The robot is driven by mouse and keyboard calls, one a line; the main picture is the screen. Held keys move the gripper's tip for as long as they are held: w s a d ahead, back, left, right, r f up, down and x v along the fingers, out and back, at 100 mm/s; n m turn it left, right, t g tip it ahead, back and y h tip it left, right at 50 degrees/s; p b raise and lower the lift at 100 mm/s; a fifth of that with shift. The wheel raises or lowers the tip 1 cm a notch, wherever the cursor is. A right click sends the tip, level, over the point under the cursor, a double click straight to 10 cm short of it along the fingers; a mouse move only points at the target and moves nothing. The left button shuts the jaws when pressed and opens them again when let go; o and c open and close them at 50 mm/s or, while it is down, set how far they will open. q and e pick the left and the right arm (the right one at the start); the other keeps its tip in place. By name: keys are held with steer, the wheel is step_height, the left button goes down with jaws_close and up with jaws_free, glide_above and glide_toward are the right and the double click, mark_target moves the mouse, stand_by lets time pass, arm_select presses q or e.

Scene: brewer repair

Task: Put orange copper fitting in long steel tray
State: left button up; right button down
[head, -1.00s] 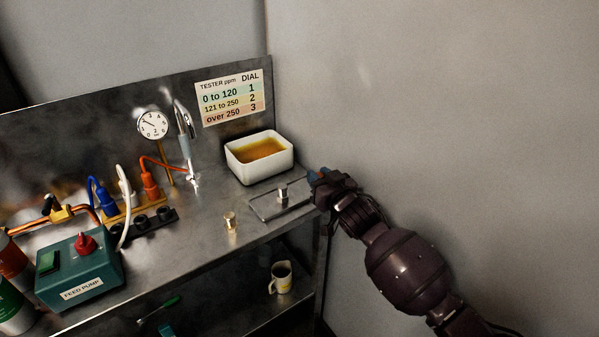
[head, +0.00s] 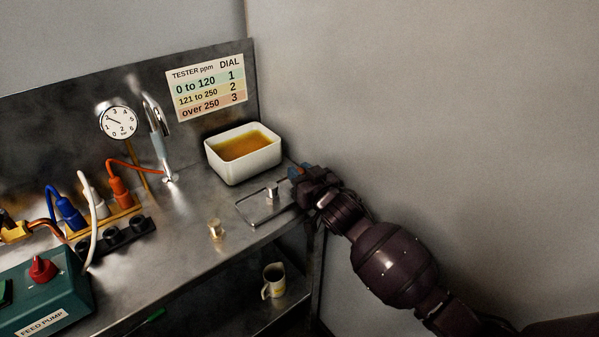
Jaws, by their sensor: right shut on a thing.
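My left gripper is not in view.
A white basin (head: 243,168) of amber liquid stands behind the tray. A small brass fitting (head: 215,229) stands on the counter left of it. A mug (head: 273,281) is on the shelf below. The feed pump (head: 45,290) and coloured plugs fill the left. A wall bounds the right.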

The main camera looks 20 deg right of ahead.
steer(key=c, duration=1)
jaws_free()
steer(key=shift+w+f, duration=0.1)
steer(key=shift+f, duration=0.05)
steer(key=shift+o, duration=0.6)
steer(key=shift+r, duration=0.25)
steer(key=shift+s+d, duration=0.1)
steer(key=shift+s, duration=0.4)
steer(key=f+p+v, duration=0.1)
steer(key=p+v, duration=0.1)
steer(key=v, duration=0.8)
steer(key=s+d+f+g+h, duration=0.1)
steer(key=s+d+f+g, duration=0.1)
steer(key=s+f, duration=0.7)
steer(key=s+d+f+g+h, duration=0.2)
steer(key=s+f, duration=0.7)
steer(key=s, duration=0.9)
steer(key=shift+d+f+g+h, duration=0.15)
steer(key=shift+d+g+h, duration=0.2)
steer(key=shift+g, duration=0.65)
